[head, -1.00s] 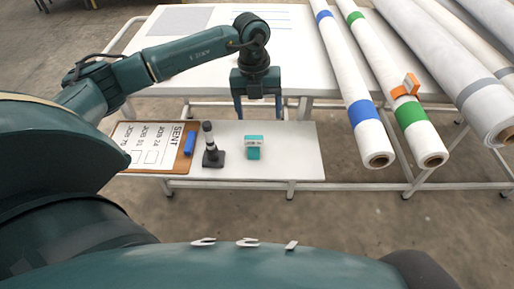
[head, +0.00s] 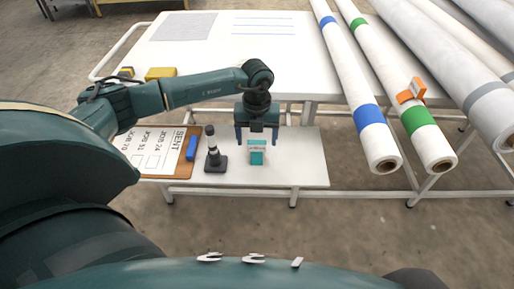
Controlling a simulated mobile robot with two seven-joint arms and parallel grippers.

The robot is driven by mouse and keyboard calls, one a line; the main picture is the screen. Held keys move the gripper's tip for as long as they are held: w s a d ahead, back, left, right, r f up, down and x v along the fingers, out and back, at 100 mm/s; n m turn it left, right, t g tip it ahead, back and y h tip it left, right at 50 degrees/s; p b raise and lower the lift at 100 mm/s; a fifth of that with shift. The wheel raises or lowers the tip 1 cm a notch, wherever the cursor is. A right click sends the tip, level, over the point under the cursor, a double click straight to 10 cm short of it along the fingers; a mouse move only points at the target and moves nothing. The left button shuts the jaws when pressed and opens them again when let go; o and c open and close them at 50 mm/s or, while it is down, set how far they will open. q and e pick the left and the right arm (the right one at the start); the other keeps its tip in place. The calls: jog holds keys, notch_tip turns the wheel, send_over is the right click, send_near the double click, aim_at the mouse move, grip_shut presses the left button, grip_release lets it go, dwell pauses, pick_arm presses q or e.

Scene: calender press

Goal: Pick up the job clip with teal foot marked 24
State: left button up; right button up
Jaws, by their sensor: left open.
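The job clip with the teal foot (head: 257,157) stands on the low white shelf (head: 305,172) in front of the table; its pale label is too small to read. My left gripper (head: 257,142) is open and points down just behind and above the clip, its two blue fingers spread to either side of it. Nothing shows between the fingers except perhaps the clip's top; I cannot tell whether they touch it. My right gripper is not in view.
A black and white post on a dark base (head: 215,158) stands left of the clip, close to it. Banded white rolls (head: 383,158) overhang on the right, one with an orange clip (head: 411,91). A yellow block (head: 160,73) is on the table.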

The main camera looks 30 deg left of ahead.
aim_at(256, 148)
pick_arm(q)
notch_tip(256, 148, down, 2)
jog(key=shift+f, duration=0.2)
jog(key=shift+c, duration=0.4)
jog(key=c, duration=1)
jog(key=shift+o, duration=0.2)
jog(key=shift+r, duration=0.1)
